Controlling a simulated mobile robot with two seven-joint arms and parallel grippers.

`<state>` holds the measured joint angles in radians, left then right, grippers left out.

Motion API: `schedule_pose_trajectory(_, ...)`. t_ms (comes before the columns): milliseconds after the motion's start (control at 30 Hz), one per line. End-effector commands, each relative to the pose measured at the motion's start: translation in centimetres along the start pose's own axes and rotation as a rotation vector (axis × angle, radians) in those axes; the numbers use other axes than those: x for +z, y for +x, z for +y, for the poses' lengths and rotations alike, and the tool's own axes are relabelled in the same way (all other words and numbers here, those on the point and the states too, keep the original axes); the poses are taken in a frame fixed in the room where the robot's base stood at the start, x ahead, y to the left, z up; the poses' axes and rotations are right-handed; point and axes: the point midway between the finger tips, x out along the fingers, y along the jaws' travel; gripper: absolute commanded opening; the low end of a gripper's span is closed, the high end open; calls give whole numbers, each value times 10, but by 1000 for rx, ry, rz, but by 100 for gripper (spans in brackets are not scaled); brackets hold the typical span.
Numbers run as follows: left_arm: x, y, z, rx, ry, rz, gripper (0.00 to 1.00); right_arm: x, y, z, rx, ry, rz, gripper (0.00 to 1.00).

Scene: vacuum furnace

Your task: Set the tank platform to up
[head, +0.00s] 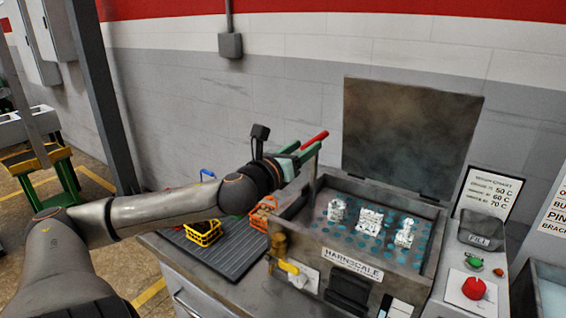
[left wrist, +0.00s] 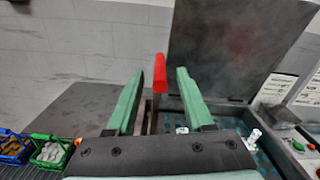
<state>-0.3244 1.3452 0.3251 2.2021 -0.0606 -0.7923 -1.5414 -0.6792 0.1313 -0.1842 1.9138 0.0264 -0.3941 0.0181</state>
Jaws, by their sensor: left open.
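The Harnscale tank (head: 350,262) stands open on the bench. Its perforated blue platform (head: 378,238) carries three white parts (head: 369,219) and shows at the tank's mouth. A lever with a red grip (head: 314,140) rises at the tank's left rear corner. My left gripper (head: 298,152) is at this lever, with its green fingers open. In the left wrist view the red grip (left wrist: 160,75) lies between the two fingers, with a gap on each side. Neither finger visibly touches it. My right gripper is in neither view.
The tank's lid (head: 405,140) stands raised behind it. A yellow basket (head: 203,232) and an orange basket (head: 262,217) are on the ribbed mat (head: 222,256) at left. A red button (head: 474,288) and a yellow-handled valve (head: 288,267) are at the front.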

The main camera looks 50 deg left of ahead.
Motion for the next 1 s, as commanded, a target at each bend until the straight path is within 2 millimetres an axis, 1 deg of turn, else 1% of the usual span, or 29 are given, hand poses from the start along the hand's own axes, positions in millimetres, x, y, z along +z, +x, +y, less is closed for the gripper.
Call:
schedule_pose_trajectory(200,0,-27,0,0,-7,3,52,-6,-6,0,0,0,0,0)
schedule_pose_trajectory(400,0,-56,0,1,-3,1,52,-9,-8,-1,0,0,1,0)
schedule_pose_trajectory(500,0,-66,0,-1,-3,1,52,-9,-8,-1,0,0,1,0)
schedule_pose_trajectory(700,1,-76,0,-1,1,-2,52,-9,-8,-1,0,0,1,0)
schedule_pose_trajectory(1000,1,-76,0,-1,1,-2,52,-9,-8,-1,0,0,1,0)
